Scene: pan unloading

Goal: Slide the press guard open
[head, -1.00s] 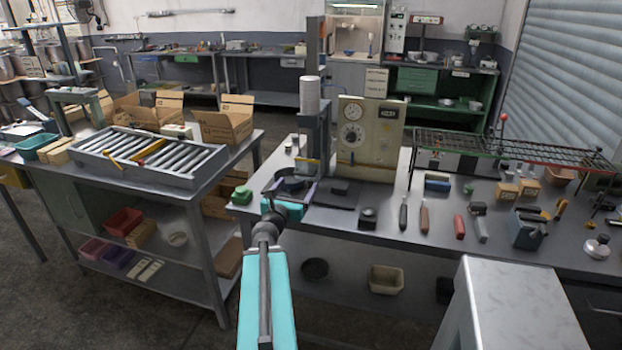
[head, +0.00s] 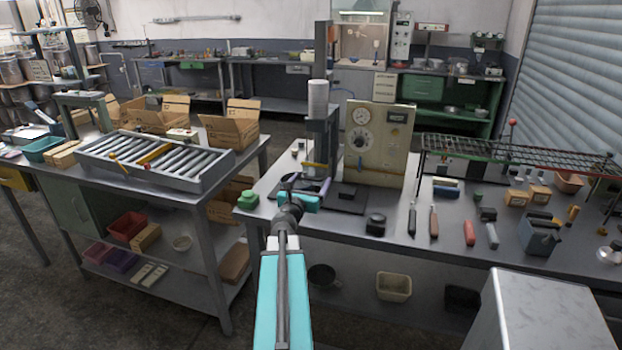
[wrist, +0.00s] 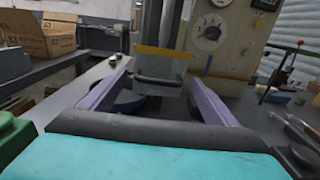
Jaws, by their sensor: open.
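The press (head: 322,140) is a grey column with a white cylinder on top, standing on the bench. Its guard (wrist: 160,73) is a grey panel with a yellow strip along its top and a dark handle bar across it, seen in the wrist view. The yellow strip also shows on the guard in the head view (head: 316,165). My gripper (wrist: 158,79) is open, its two purple fingers spread on either side of the handle as seen from the wrist. I cannot tell whether they touch it. In the head view my gripper (head: 309,183) is low in front of the press.
A beige control box (head: 379,145) with dials stands right of the press. A green block (head: 248,200) sits at the bench's left corner, and a black block (head: 376,223) lies to the front right. A dark blue round thing (wrist: 130,104) is partly hidden behind the left finger.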

